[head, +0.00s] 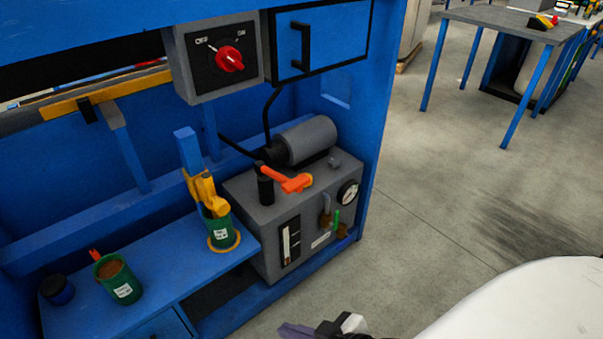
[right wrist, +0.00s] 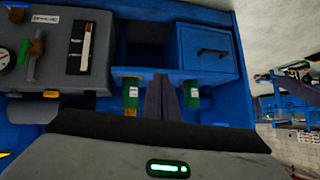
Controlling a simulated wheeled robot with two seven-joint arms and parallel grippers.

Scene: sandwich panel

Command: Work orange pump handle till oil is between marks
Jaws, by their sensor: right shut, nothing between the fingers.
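The orange pump handle (head: 288,180) lies across the top of the grey pump unit (head: 262,222), beside a black upright cylinder. On the unit's front is a narrow sight glass (head: 290,241) with a pale strip in a black frame. The sight glass also shows in the right wrist view (right wrist: 88,47); the oil level and marks are too small to read. My right gripper (head: 287,329) is at the bottom edge of the head view, below and apart from the unit. Its fingers (right wrist: 163,82) are shut and empty in the right wrist view. My left gripper is not in view.
A pressure gauge (head: 347,193) and a motor (head: 306,141) are on the unit. A red switch (head: 230,59) is above.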

